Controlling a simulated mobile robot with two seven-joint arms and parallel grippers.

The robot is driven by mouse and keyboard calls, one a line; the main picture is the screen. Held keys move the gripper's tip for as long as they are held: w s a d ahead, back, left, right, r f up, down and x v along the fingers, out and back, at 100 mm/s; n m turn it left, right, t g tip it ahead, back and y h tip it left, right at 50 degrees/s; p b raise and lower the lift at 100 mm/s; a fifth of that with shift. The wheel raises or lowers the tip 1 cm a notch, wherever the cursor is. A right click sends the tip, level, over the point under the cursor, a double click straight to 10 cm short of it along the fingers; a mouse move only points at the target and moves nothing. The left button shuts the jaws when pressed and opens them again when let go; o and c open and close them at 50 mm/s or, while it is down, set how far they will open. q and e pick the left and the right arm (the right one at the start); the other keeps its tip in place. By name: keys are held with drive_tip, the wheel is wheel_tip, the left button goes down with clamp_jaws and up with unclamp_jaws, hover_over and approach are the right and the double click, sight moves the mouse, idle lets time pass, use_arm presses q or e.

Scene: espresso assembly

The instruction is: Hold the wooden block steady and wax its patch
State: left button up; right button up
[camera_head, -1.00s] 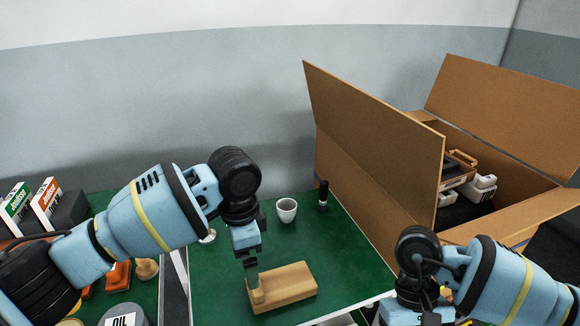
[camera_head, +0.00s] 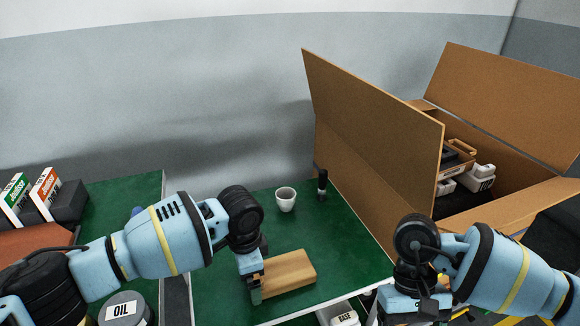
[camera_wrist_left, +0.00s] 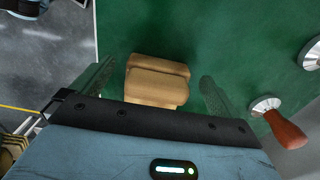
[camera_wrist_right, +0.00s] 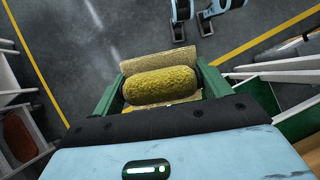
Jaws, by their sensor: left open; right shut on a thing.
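The wooden block (camera_head: 290,271) lies on the green table top. My left gripper (camera_head: 256,287) is at the block's left end, pointing down and open. In the left wrist view the block's end (camera_wrist_left: 157,80) lies between the two spread fingers, with gaps on both sides. My right gripper (camera_wrist_right: 162,78) is shut on a yellow, rough-textured pad (camera_wrist_right: 160,86), away from the block. In the head view the right fingertips are hidden at the bottom edge. I cannot make out a patch on the block.
A white cup (camera_head: 286,204) and a black-handled tool (camera_head: 322,186) stand behind the block. A large open cardboard box (camera_head: 375,150) rises at the right. An oil can (camera_head: 122,312) stands front left. A red-handled metal tool (camera_wrist_left: 285,128) lies beside the block.

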use_arm(q)
drive_tip(key=shift+f, duration=0.75)
drive_tip(key=c, duration=1.6)
